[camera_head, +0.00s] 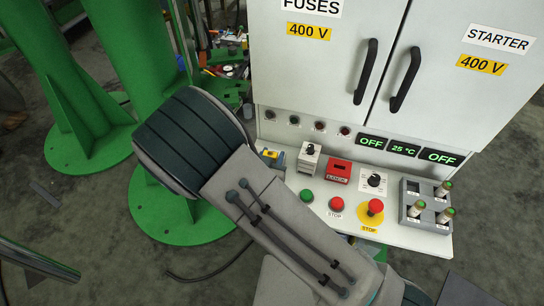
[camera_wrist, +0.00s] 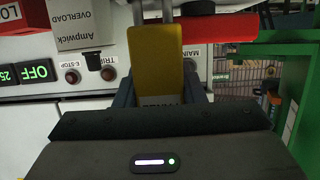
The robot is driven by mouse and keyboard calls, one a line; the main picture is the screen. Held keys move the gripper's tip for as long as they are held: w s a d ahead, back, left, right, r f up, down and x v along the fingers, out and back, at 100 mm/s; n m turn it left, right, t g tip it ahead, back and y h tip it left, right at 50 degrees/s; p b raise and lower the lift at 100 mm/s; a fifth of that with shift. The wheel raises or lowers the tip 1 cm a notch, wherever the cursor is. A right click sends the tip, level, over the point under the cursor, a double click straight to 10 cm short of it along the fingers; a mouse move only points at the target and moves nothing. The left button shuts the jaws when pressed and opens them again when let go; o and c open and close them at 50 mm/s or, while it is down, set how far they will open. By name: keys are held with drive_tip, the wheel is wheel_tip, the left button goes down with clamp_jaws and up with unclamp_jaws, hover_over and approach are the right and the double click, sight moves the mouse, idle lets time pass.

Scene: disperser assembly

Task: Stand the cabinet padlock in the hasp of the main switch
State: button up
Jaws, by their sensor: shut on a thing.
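The yellow padlock (camera_wrist: 156,50) fills the middle of the wrist view, with its steel shackle (camera_wrist: 167,10) pointing to the top edge, where it is cut off. My gripper (camera_wrist: 160,88) is shut on the padlock body, with a dark finger on each side. A red bar (camera_wrist: 228,26), perhaps the main switch's handle, shows behind and right of the padlock. A label reading MAIN (camera_wrist: 197,52) is partly covered by the padlock. The hasp cannot be made out, nor whether the shackle touches it. In the head view, the padlock (camera_head: 267,153) is small and partly hidden at the console's left end.
A grey overload box (camera_wrist: 80,22) stands just left of the padlock. The head view shows the red lock box (camera_head: 338,171), a rotary dial (camera_head: 374,182), push buttons (camera_head: 336,204) and a grey rack (camera_head: 425,215). A green column (camera_head: 150,60) stands left of the cabinet.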

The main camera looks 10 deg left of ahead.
drive_tip(key=shift+r+p, duration=0.55)
drive_tip(key=shift+r, duration=0.45)
drive_tip(key=shift+f+b, duration=1.75)
drive_tip(key=shift+b, duration=0.1)
idle(1.1)
drive_tip(key=o, duration=1.1)
drive_tip(key=shift+o, duration=0.2)
drive_tip(key=shift+s, duration=0.1)
drive_tip(key=v, duration=1.3)
drive_tip(key=shift+s+r, duration=0.2)
drive_tip(key=shift+s, duration=0.05)
